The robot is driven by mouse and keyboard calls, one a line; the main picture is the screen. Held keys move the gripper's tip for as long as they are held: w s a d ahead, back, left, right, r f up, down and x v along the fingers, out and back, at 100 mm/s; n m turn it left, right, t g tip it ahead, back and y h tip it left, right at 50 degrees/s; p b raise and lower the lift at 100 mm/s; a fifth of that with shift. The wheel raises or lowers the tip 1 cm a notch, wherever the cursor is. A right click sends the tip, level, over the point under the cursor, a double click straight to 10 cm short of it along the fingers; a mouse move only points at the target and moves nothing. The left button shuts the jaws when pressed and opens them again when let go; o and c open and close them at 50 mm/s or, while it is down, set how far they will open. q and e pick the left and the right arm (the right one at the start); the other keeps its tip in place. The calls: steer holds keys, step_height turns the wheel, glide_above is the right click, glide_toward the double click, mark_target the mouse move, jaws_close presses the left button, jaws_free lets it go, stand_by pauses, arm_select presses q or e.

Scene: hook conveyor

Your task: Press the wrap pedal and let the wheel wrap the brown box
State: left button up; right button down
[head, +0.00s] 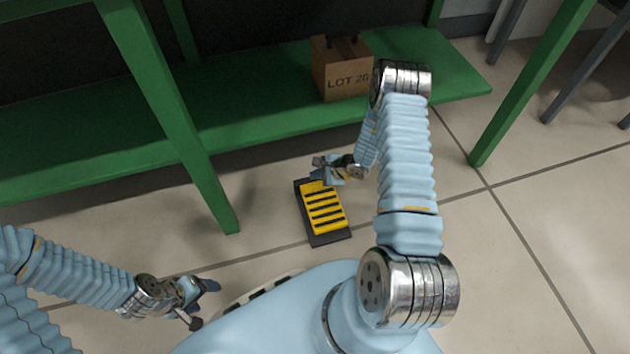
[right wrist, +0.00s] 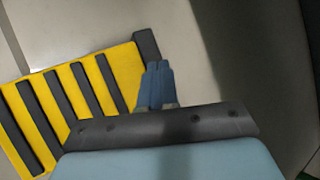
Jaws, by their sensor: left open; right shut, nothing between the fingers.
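The wrap pedal (head: 324,211) is a yellow plate with black stripes on a dark base, flat on the floor in the middle of the head view. It also fills the left of the right wrist view (right wrist: 68,96). My right gripper (head: 318,174) is shut and empty at the pedal's far end. In the right wrist view its fingertips (right wrist: 157,68) lie beside the pedal's corner; I cannot tell whether they touch it. My left gripper (head: 207,302) is open and empty at lower left, away from the pedal. A brown box (head: 335,70) marked "LOT 20" sits on the green shelf. No wheel is in view.
The low green shelf (head: 90,165) runs behind the pedal, with a green post (head: 180,120) to the pedal's left and another (head: 530,85) at right. The tiled floor (head: 530,260) at right is clear. My base stands just in front of the pedal.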

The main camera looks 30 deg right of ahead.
stand_by(0.4)
steer(key=shift+f+b, duration=0.4)
steer(key=shift+b, duration=0.25)
steer(key=shift+f+b, duration=0.3)
stand_by(0.3)
